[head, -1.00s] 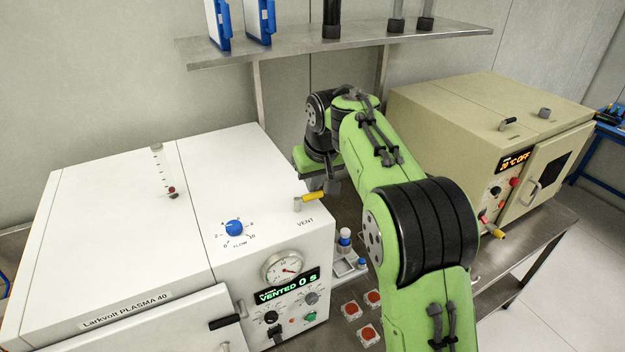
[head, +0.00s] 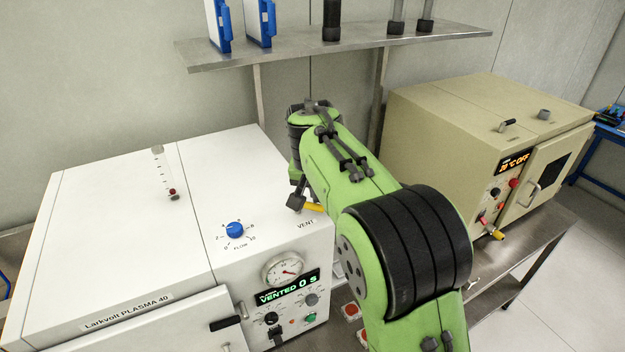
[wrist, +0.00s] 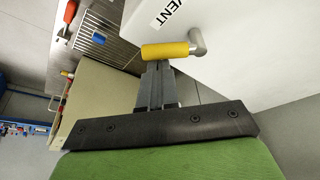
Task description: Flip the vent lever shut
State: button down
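The vent lever has a yellow sleeve (head: 314,208) and sits by the VENT label on the right edge of the white plasma machine's top (head: 120,215). Its pivot is hidden in the head view. In the wrist view, the yellow sleeve (wrist: 165,51) lies across the fingertips and its metal elbow (wrist: 197,42) is to the right. My gripper (head: 297,202) is at the lever's back left end in the head view. In the wrist view, my gripper's fingers (wrist: 157,72) are together with nothing between them, close against the sleeve; contact is hard to tell. The display (head: 287,287) reads VENTED 0 s.
A blue flow knob (head: 234,230) and a gauge (head: 284,269) are left of and below the lever. A beige oven (head: 440,115) stands to the right. A metal shelf (head: 350,45) hangs behind. My arm hides part of the bench between the machines.

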aim_at(314, 209)
jog(key=shift+s+a, duration=0.3)
jog(key=shift+s, duration=0.6)
jog(key=shift+s+a, duration=0.45)
jog(key=shift+s, duration=0.05)
jog(key=shift+s+a+f+p, duration=0.1)
jog(key=shift+a+p, duration=0.05)
jog(key=shift+p, duration=0.15)
